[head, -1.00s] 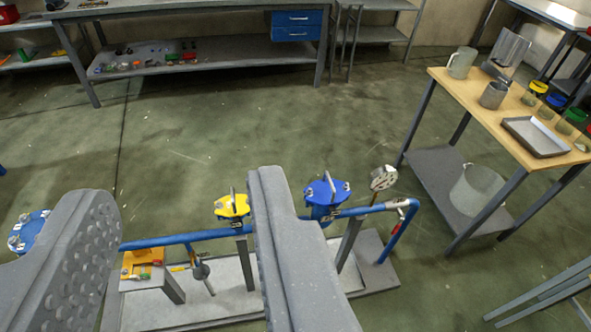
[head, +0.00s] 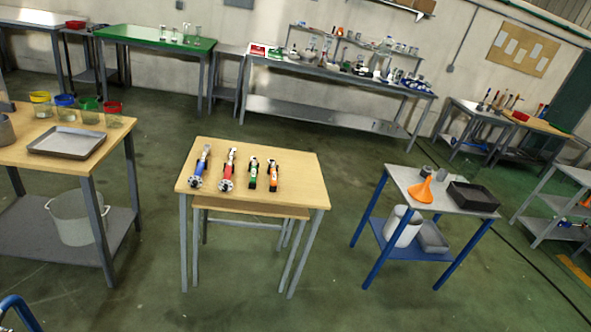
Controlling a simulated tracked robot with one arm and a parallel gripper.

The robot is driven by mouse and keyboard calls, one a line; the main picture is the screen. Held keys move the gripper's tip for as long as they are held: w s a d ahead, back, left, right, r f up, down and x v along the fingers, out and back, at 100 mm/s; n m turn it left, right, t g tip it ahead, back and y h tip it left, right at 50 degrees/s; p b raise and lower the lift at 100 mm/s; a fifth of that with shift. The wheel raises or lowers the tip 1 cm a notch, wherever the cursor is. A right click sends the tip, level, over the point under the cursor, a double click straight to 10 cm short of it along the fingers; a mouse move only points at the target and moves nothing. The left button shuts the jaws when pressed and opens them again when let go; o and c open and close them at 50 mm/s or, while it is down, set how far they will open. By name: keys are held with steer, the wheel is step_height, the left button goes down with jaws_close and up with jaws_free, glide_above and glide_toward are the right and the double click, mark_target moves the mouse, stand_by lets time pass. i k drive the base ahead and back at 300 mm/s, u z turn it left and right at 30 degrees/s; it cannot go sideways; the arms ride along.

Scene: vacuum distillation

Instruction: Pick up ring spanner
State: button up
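I cannot pick out a ring spanner for certain in the head view. Several tools lie in a row on a small wooden table in the middle: a blue-handled tool (head: 200,167), a red-handled tool (head: 228,169), a green and black tool (head: 253,173) and an orange and black tool (head: 273,174). They are too small to tell their exact kinds. My gripper is not in this view.
The wooden table (head: 309,187) has open floor around it. At left stands a bench with a metal tray (head: 66,142) and a pot (head: 78,220). Long benches (head: 330,119) line the wall.

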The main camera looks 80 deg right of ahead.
mark_target(254, 168)
steer(key=z, duration=1.4)
steer(key=i, duration=1.45)
steer(key=z, duration=0.25)
steer(key=i, duration=0.85)
steer(key=z, duration=0.65)
